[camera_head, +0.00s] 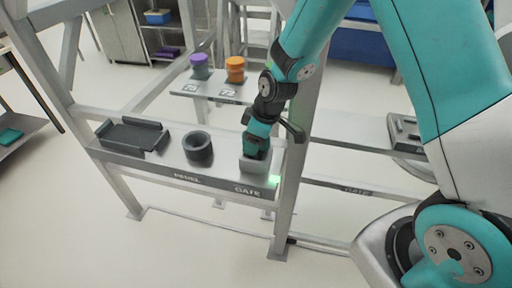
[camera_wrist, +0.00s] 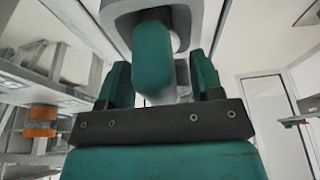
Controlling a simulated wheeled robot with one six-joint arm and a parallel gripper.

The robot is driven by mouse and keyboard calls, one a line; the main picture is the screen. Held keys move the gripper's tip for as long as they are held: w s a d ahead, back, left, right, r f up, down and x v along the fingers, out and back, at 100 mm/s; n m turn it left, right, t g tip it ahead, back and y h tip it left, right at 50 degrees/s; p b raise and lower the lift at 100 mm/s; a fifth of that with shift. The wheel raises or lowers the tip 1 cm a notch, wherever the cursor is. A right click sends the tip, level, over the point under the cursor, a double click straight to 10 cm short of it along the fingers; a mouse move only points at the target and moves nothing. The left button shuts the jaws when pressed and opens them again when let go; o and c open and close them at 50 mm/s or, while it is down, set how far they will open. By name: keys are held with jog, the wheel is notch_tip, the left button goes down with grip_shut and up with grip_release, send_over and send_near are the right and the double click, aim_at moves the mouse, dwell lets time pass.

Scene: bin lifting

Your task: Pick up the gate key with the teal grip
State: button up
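The gate key's teal grip (camera_wrist: 153,60) is a rounded block in the upper middle of the wrist view, in front of a grey holder. My gripper (camera_wrist: 160,85) has one finger on each side of the grip. A pale gap shows between the grip and the right finger; the left finger is very near it. In the head view my gripper (camera_head: 256,150) points down at the grey block (camera_head: 256,166) above the GATE label. The key is mostly hidden there by my gripper.
The grey shelf (camera_head: 170,168) also carries a dark tray (camera_head: 132,136) and a black cup (camera_head: 198,148). Behind stand a purple-topped (camera_head: 200,62) and an orange-topped (camera_head: 235,66) piece on a numbered ledge. A frame post (camera_head: 290,190) rises close right of my gripper.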

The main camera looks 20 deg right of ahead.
grip_shut()
jog(key=shift+r, duration=0.15)
notch_tip(320, 180, up, 20)
jog(key=b, duration=0.2)
jog(key=shift+b, duration=0.3)
jog(key=shift+r+p, duration=2.55)
jog(key=shift+r, duration=0.35)
